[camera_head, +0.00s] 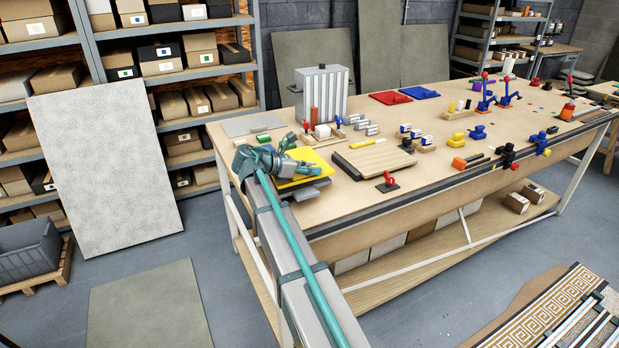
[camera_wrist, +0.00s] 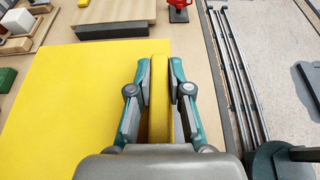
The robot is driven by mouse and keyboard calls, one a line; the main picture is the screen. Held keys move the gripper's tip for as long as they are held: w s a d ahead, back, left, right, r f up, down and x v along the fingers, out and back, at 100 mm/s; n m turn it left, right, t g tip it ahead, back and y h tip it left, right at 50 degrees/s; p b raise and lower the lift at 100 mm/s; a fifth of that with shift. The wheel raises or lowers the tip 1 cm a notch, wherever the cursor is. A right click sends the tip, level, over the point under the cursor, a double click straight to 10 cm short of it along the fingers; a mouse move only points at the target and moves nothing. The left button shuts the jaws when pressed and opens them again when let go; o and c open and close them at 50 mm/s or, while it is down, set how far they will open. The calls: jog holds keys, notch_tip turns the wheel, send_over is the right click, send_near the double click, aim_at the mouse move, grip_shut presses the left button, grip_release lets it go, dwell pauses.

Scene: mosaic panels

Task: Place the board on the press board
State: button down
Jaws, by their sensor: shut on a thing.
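A flat yellow board (camera_head: 315,158) lies or hovers at the near left part of the workbench; it fills the left of the wrist view (camera_wrist: 75,115). My gripper (camera_wrist: 160,85) is shut on a narrow yellow bar (camera_wrist: 160,105) along the board's right side, which looks like its raised edge or grip. In the head view my gripper (camera_head: 292,165) is partly hidden by my arm. I cannot tell whether the board touches the table. A light wooden board on a dark base (camera_head: 375,159), likely the press board, lies to the right; it also shows at the top of the wrist view (camera_wrist: 115,14).
A red toggle clamp (camera_head: 388,182) stands just in front of the wooden board. A wooden holder with red clamps (camera_head: 322,134) and a ribbed metal box (camera_head: 322,92) stand behind. Dark rails (camera_head: 440,180) run along the workbench's front edge. Red and blue trays (camera_head: 420,93) lie farther back.

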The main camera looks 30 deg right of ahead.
aim_at(310, 178)
jog(key=shift+w+a+f+p, duration=0.1)
jog(key=shift+f+p, duration=0.25)
jog(key=shift+f, duration=0.55)
jog(key=shift+w+a+f+p, duration=0.1)
jog(key=shift+f+p, duration=0.2)
jog(key=shift+f, duration=0.55)
jog(key=c, duration=1.1)
grip_release()
jog(key=shift+f, duration=0.1)
jog(key=b+v, duration=0.3)
jog(key=v, duration=0.9)
jog(key=shift+s+a, duration=0.1)
